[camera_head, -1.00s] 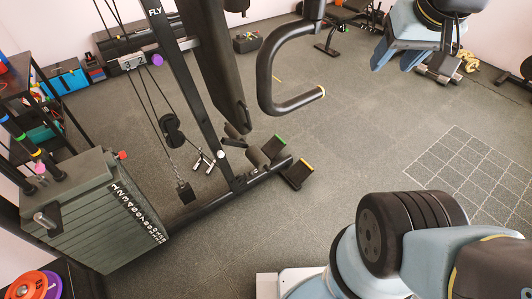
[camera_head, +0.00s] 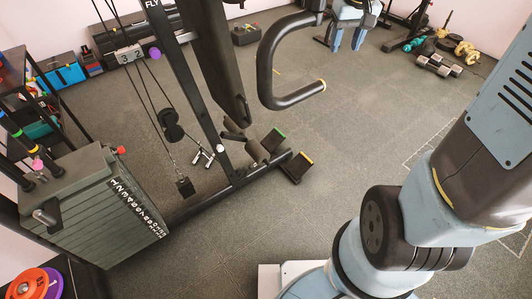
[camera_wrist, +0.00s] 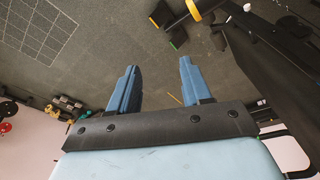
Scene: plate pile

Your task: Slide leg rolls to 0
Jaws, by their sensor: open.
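The gym machine (camera_head: 202,103) has black leg rolls (camera_head: 257,151) low on its frame, near the foot plates with green and yellow edges. My gripper (camera_head: 346,47) is at the top of the head view, right of the machine's curved black handle (camera_head: 270,75). Its two blue fingers point down and are spread apart with nothing between them. In the wrist view my gripper (camera_wrist: 159,65) is open above bare floor, with the foot plates (camera_wrist: 175,36) beyond it. I cannot clearly make out the rolls in the wrist view.
A weight stack (camera_head: 85,205) stands at the left, beside a dark shelf. Colored plates (camera_head: 30,284) lie at the lower left. Dumbbells (camera_head: 438,65) lie at the far right. The floor between the machine and my arm is clear.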

